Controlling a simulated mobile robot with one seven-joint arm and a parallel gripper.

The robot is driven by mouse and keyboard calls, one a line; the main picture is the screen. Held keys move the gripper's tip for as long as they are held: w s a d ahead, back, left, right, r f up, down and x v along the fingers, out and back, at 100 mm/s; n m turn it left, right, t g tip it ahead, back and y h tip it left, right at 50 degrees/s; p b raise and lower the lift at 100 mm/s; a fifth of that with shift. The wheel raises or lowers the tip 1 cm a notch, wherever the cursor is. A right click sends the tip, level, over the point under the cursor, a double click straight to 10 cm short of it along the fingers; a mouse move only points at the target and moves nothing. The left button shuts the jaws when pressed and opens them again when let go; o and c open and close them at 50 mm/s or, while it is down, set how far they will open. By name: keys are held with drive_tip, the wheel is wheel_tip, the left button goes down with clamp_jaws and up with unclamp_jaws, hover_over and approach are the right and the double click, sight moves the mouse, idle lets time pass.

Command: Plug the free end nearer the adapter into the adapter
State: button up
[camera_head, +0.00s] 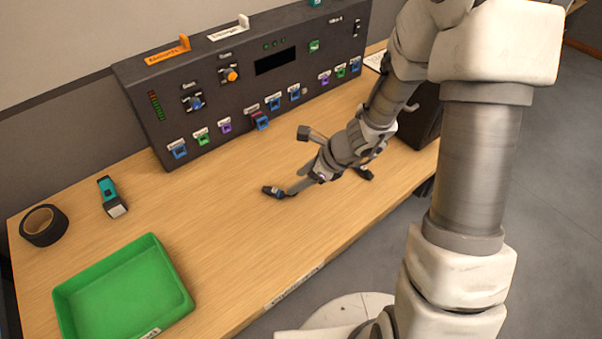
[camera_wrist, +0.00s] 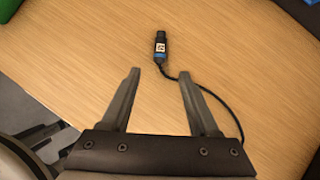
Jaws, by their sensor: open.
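A dark cable plug (camera_head: 272,191) with a blue band and a white label lies on the wooden table. It also shows in the wrist view (camera_wrist: 160,46), with a black cable (camera_wrist: 215,95) curving from it to the right. My gripper (camera_wrist: 160,75) is open and empty. Its fingertips point toward the plug, one on each side of its line, with the plug beyond them. In the head view my gripper (camera_head: 301,178) is low over the table, just right of the plug. A blue and dark piece (camera_head: 262,121) juts from the console's port row; I cannot tell whether it is the adapter.
The dark console (camera_head: 220,100) stands along the table's back. A green tray (camera_head: 178,275), a black tape roll (camera_head: 28,232) and a teal tool (camera_head: 107,190) are at the left. A dark piece (camera_head: 365,174) lies beside my wrist.

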sight(280, 191)
drive_tip(key=b+x, duration=0.5)
drive_tip(key=x, duration=0.2)
drive_tip(key=shift+a+f, duration=0.1)
drive_tip(key=shift+f, duration=0.25)
drive_tip(key=shift+w+a+f+b, duration=0.2)
drive_tip(key=shift+a+f+b, duration=0.1)
drive_tip(key=shift+b, duration=0.25)
clamp_jaws()
drive_tip(key=shift+r, duration=0.1)
drive_tip(key=shift+r+p, duration=2.3)
drive_tip(key=shift+r, duration=0.2)
